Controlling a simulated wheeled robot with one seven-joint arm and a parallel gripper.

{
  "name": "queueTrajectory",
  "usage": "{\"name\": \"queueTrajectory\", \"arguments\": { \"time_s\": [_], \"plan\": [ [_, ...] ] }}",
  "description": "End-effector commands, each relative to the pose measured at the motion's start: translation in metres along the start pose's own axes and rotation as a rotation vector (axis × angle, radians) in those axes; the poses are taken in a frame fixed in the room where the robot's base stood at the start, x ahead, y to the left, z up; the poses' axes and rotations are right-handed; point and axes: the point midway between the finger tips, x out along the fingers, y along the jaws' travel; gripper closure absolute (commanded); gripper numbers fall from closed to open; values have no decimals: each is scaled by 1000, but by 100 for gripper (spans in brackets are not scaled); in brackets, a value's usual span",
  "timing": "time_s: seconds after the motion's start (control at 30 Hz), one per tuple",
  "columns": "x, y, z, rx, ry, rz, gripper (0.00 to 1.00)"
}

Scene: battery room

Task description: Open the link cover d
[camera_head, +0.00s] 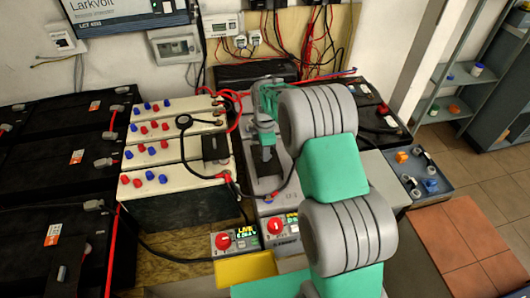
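My arm's grey and green links reach in from the lower right. My gripper (266,150) hangs over the grey unit just right of the cream battery bank (178,165). It is small and partly covered by my arm, so its opening and any contact below cannot be made out. No letter "d" can be read on any cover. A black upright block (215,147), possibly a cover, stands on the right end of the bank, left of my gripper.
Black batteries (60,180) fill the left. Two boxes with red knobs (222,241) stand in front, one display reading "LIVE", behind a yellow block (245,269). Red and black cables cross the bench.

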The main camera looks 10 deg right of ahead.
Motion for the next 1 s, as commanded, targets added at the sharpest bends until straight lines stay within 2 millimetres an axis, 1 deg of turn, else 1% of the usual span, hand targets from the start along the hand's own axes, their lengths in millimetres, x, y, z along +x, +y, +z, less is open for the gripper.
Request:
{"name": "queueTrajectory", "arguments": {
  "time_s": [0.03,0.23,0.47,0.53,0.67,0.83,0.9,1.0],
  "plan": [
    [0,0,0,1,0,1,85],
    [0,0,-1,-2,0,1,69],
    [0,0,-1,-2,1,1,68],
    [-4,1,0,-1,1,2,68],
    [-23,2,0,-1,1,5,68],
    [-58,1,0,0,1,4,68],
    [-68,1,0,0,1,3,68],
    [-77,0,0,0,1,2,68]
  ]
}}
